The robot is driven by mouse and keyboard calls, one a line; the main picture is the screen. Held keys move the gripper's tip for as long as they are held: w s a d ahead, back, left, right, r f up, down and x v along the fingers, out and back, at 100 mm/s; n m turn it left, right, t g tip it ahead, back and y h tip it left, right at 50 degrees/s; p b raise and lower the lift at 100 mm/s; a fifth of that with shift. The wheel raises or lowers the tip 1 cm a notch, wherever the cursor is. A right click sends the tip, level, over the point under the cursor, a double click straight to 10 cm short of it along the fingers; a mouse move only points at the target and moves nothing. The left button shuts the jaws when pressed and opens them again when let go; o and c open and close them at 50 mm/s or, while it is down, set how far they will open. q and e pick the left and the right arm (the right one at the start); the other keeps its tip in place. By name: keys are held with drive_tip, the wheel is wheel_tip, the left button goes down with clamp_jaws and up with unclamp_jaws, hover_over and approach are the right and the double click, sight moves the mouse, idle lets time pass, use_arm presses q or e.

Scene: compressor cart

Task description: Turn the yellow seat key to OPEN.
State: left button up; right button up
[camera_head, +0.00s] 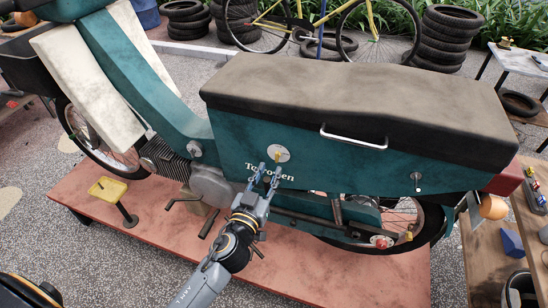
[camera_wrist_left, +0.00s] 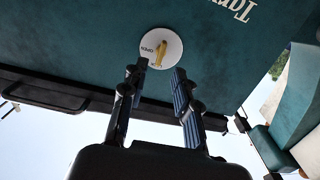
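The yellow seat key (camera_head: 278,156) sits on a round white disc (camera_head: 284,152) on the teal side panel of the moped, below the dark seat (camera_head: 350,95). In the left wrist view the key (camera_wrist_left: 161,53) stands roughly upright in the picture on the disc (camera_wrist_left: 173,44), and the word OPEN shows to its left. My left gripper (camera_head: 266,177) is open, just below the key in the head view. In the left wrist view its fingertips (camera_wrist_left: 157,74) are spread either side of the key's near end, and I see no contact. My right gripper is not in view.
The moped stands on a reddish platform (camera_head: 370,285). A foot pedal with a yellow top (camera_head: 108,188) stands on its left part. A chrome handle (camera_head: 353,140) juts from the seat's side. Wooden benches (camera_head: 490,255) stand at the right. Tyres and a yellow bicycle are behind.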

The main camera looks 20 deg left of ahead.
sight(276, 158)
use_arm(q)
drive_tip(key=w, duration=0.5)
drive_tip(key=shift+d+p, duration=0.1)
drive_tip(key=shift+p, duration=0.25)
clamp_jaws()
